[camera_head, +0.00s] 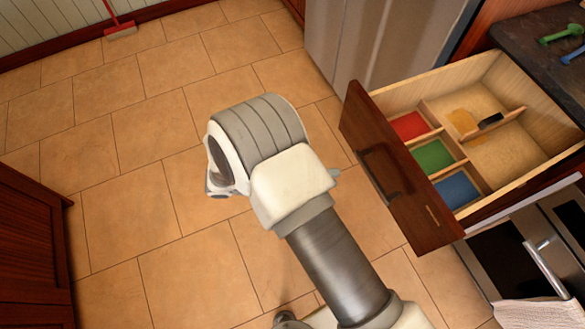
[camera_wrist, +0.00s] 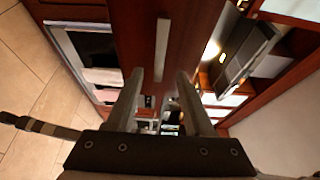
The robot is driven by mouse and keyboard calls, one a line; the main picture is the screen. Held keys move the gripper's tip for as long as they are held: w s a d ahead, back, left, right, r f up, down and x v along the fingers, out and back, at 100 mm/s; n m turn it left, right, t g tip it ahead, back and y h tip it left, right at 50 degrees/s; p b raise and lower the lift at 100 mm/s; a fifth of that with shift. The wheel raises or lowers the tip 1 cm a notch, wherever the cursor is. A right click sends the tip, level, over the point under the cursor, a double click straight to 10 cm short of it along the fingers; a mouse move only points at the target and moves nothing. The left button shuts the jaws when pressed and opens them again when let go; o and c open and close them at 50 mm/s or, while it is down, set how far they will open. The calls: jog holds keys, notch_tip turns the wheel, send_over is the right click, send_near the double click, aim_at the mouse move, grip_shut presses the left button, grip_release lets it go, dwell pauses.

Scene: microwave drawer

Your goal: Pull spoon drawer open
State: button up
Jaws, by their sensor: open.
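The wooden drawer (camera_head: 432,215) stands pulled well out of the counter in the head view. Its dark red front carries a dark bar handle (camera_head: 372,172).
An oven with a metal handle (camera_head: 545,263) and a hanging towel (camera_head: 540,312) is below the drawer. A dark counter (camera_head: 545,45) holds green and blue items. A steel appliance (camera_head: 380,40) stands behind. Tiled floor (camera_head: 150,220) is clear at left, beside a red cabinet (camera_head: 30,250).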

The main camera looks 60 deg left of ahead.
jog(key=v, duration=0.7)
dwell(0.4)
jog(key=w+d+r+m+g+h+p, duration=0.1)
jog(key=w+d+r+m+g, duration=0.25)
jog(key=w+r+m, duration=0.3)
jog(key=w+d+r+m+g+h+p, duration=0.1)
jog(key=w+d+r+m+g+h, duration=0.1)
jog(key=w+r+m+g, duration=0.4)
jog(key=w+d+r+m+g+y+p, duration=0.2)
jog(key=w+d+r+m+g, duration=0.2)
jog(key=w+d+r+m, duration=0.65)
jog(key=s+d+r+m+t+y+p, duration=0.1)
jog(key=s+d+r+m+y, duration=0.1)
jog(key=d+r+m, duration=0.3)
jog(key=s+d+r+m+t+y+p, duration=0.1)
jog(key=d+r+m+y, duration=0.3)
jog(key=d+m, duration=0.8)
jog(key=s+d+r+m+t+y+p, duration=0.1)
jog(key=s+d+r+m+y+p, duration=0.1)
jog(key=d+r+m, duration=0.4)
jog(key=d+m+y+p, duration=0.1)
jog(key=d+m, duration=0.1)
jog(key=shift+s+d+m, duration=0.3)
jog(key=shift+s+d, duration=0.05)
jog(key=shift+d, duration=0.05)
